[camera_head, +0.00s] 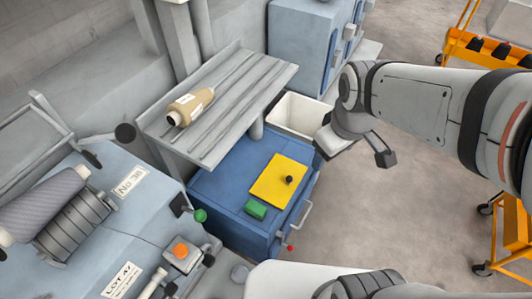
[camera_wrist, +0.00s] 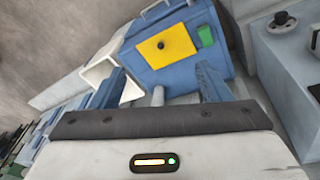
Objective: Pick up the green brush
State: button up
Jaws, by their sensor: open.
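The green brush (camera_head: 256,209) is a small green block lying on the blue cabinet top (camera_head: 222,182), beside the lower corner of a yellow sheet. It also shows in the wrist view (camera_wrist: 206,36), near the top and right of centre. My gripper (camera_head: 354,154) is open and empty, above and to the right of the cabinet in the head view. Nothing covers the brush.
The yellow sheet (camera_head: 270,182) carries a small dark knob (camera_head: 289,179). A cream bin (camera_head: 299,114) stands behind the cabinet. A grey slatted shelf (camera_head: 222,110) with a tan spool (camera_head: 190,105) overhangs the cabinet's left side. A green-knobbed lever (camera_head: 200,215) is on the machine at left.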

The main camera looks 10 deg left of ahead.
jog(key=o, duration=0.5)
jog(key=w+a+f+n+b, duration=0.1)
jog(key=a+f+n+b, duration=0.1)
jog(key=f, duration=0.3)
jog(key=w+a+f+n+b, duration=0.1)
jog(key=a+f+n+b, duration=0.1)
jog(key=a+f+n, duration=0.2)
jog(key=w+a+f+n+g+b, duration=0.1)
jog(key=a+f+n+b, duration=0.1)
jog(key=f+n, duration=0.3)
jog(key=shift+w+a+f+b, duration=0.3)
jog(key=shift+a+f+b, duration=0.15)
jog(key=shift+f, duration=0.35)
jog(key=shift+c, duration=0.2)
jog(key=n+g+b, duration=0.1)
jog(key=n+b, duration=0.5)
jog(key=n, duration=0.5)
send_over(256, 208)
notch_tip(256, 208, down, 14)
jog(key=shift+d+f, duration=0.1)
jog(key=shift+f, duration=0.15)
jog(key=shift+n, duration=0.5)
jog(key=shift+f+b, duration=0.75)
jog(key=shift+f, duration=3.45)
